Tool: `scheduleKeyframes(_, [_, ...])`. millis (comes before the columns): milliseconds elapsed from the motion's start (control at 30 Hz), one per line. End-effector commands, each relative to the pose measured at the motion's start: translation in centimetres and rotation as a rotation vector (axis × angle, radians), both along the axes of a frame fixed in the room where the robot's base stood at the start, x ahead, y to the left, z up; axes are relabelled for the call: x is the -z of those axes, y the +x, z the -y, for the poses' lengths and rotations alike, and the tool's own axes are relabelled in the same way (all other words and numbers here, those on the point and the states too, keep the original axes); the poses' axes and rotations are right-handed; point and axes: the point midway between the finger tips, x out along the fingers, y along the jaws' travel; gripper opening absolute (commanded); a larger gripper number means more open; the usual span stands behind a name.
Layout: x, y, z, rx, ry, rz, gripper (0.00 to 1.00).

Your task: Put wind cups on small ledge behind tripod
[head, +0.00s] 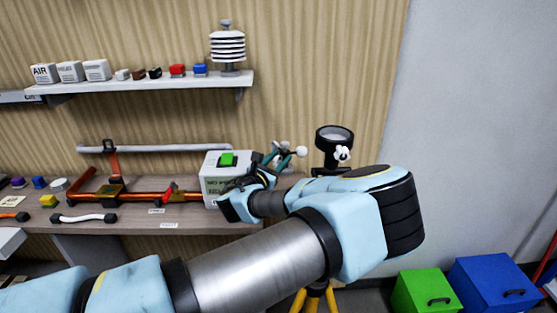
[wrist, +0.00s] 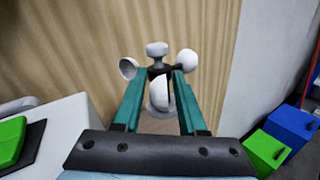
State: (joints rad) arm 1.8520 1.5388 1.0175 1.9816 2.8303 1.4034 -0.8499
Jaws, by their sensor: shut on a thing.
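The wind cups (wrist: 158,90) are white cups around a dark hub with a white knob on top. My gripper (wrist: 159,73) is shut on the hub between its two teal fingers. In the head view, my gripper (head: 285,156) holds the cups (head: 301,151) up just right of a white box, in front of the wood-panelled wall. The tripod's yellow legs (head: 314,298) show below my arm; my arm hides its upper part. I cannot make out the small ledge in either view.
The white box (head: 214,185) with a green switch (head: 228,159) stands close left of my gripper. A black funnel-like device (head: 334,140) stands to the right. Green (head: 428,290) and blue (head: 495,283) bins are on the floor. A wall shelf (head: 150,85) carries several small items.

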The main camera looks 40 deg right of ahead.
Motion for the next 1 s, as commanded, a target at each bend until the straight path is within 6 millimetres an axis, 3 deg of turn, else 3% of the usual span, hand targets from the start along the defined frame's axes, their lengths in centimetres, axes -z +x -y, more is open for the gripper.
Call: scheduleKeyframes(1000, [5.2,0.0,0.0,0.000,0.001,-0.001,0.00])
